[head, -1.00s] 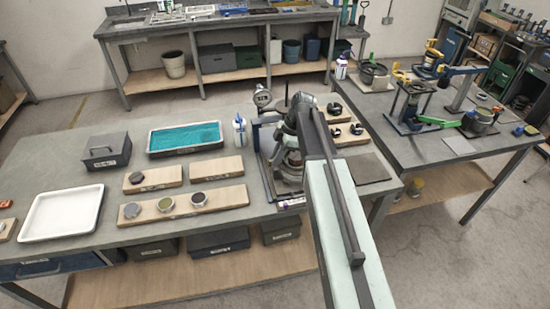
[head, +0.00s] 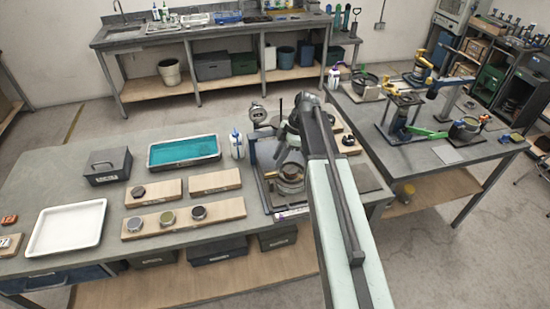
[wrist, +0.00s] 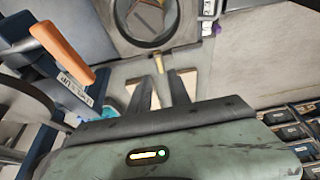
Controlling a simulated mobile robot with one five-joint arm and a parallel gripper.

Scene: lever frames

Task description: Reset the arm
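My arm reaches from the bottom of the head view to a machine (head: 288,178) with a dark base plate and a round metal part, on the near bench. In the head view my gripper is hard to make out against the machine. A large round ring (wrist: 148,42) of the machine lies beyond the fingertips. An orange lever handle (wrist: 62,43) on a dark blue part is at upper left.
The near bench holds a white tray (head: 38,247), a teal-filled tray (head: 183,163), a grey box (head: 107,176), a white bottle (head: 237,149) and wooden boards (head: 235,206) with small pucks. Another bench (head: 495,155) with machines stands at right.

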